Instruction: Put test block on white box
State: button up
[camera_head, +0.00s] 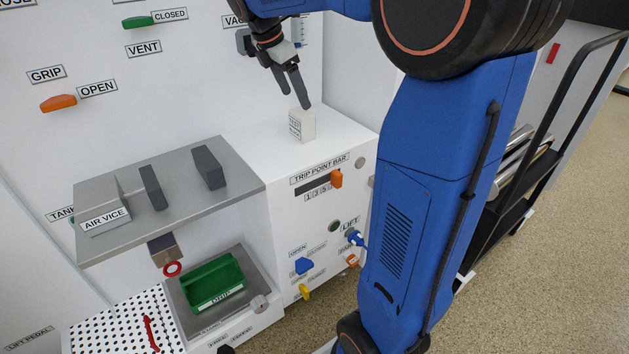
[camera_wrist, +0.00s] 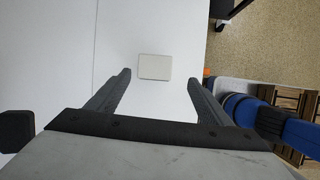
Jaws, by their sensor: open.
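The test block (camera_head: 301,125) is a small off-white block with a dark printed label. It stands upright on top of the white box (camera_head: 345,133), near the back of its top face. In the wrist view the block (camera_wrist: 155,67) shows from above as a pale square on the white top (camera_wrist: 165,30). My gripper (camera_head: 294,98) is just above the block, pointing down. In the wrist view its two fingers (camera_wrist: 160,85) are spread, with the block between and slightly beyond their tips. The fingers look apart from the block.
An air vice (camera_head: 170,185) on a grey shelf stands left of the white box. A green drip tray (camera_head: 215,284) sits below it. The box front carries coloured levers and a trip point bar (camera_head: 320,180). A black cart (camera_head: 530,185) stands at the right.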

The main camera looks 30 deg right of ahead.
jog(key=s+a+f+m+t+y, duration=0.1)
jog(key=s+a+f+m, duration=0.3)
jog(key=s, duration=0.6)
jog(key=s+a+f+m+t+y, duration=0.2)
jog(key=s+a+f+m, duration=0.2)
jog(key=s+m, duration=0.4)
jog(key=s+a+f+m+t+y, duration=0.1)
jog(key=s+a+f+m, duration=0.3)
jog(key=s, duration=0.8)
jog(key=shift+f+m, duration=0.9)
jog(key=shift+f, duration=0.05)
